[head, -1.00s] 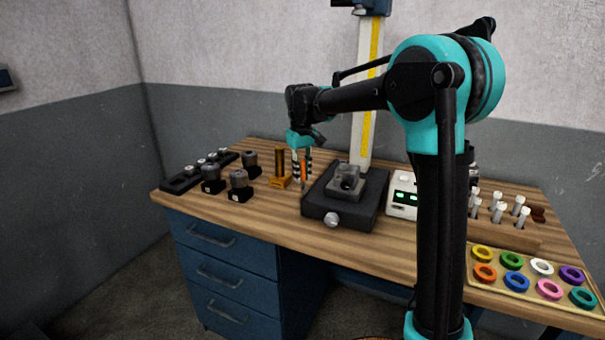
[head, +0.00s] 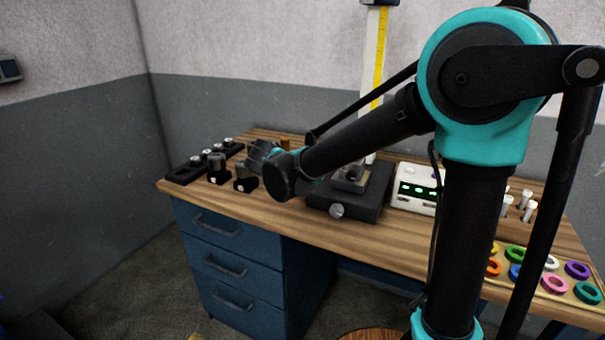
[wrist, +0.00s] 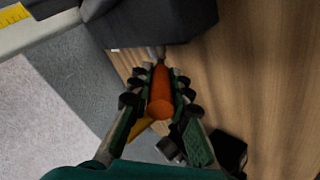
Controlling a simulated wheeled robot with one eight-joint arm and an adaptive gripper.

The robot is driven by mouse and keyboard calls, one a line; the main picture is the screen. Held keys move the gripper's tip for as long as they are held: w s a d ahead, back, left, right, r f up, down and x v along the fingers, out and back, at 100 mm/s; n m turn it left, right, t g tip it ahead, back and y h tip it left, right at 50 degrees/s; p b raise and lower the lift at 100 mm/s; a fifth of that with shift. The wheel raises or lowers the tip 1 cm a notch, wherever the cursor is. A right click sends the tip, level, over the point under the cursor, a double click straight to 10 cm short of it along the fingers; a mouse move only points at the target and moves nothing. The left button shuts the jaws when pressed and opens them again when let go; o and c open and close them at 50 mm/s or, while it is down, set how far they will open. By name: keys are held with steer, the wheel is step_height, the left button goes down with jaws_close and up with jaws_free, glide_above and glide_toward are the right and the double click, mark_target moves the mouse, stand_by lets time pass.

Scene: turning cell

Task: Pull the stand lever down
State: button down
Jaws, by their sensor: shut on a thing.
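The stand shows in the head view as a dark base (head: 368,206) with a pale column (head: 375,65) bearing a yellow scale. Its top is cut off by the frame. In the wrist view, the side of a dark block like the stand base (wrist: 165,20) is at the top. An orange handle (wrist: 160,100), which looks like the stand lever's grip, has a short metal piece at its far end near that base. My gripper (wrist: 161,80) is shut on this handle, one finger on each side. In the head view my arm hides the fingers and the handle.
Dark cylindrical parts on blocks (head: 217,170) stand at the left of the wooden bench. A white box with green displays (head: 414,189) is right of the stand. Coloured rings lie in a tray (head: 540,283) at the right. A yellow-orange piece (wrist: 139,128) is close beside my fingers.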

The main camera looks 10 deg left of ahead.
steer(key=t, duration=0.1)
steer(key=f+t, duration=0.1)
steer(key=s+f+t+h, duration=0.1)
steer(key=shift+s+a, duration=0.1)
steer(key=shift+a, duration=0.15)
steer(key=shift+s+f+t+h, duration=0.15)
steer(key=shift+f+t+h, duration=0.45)
steer(key=shift+t, duration=0.6)
steer(key=shift+f, duration=0.1)
steer(key=c, duration=1.4)
jaws_free()
steer(key=v, duration=1.2)
steer(key=shift+f, duration=0.1)
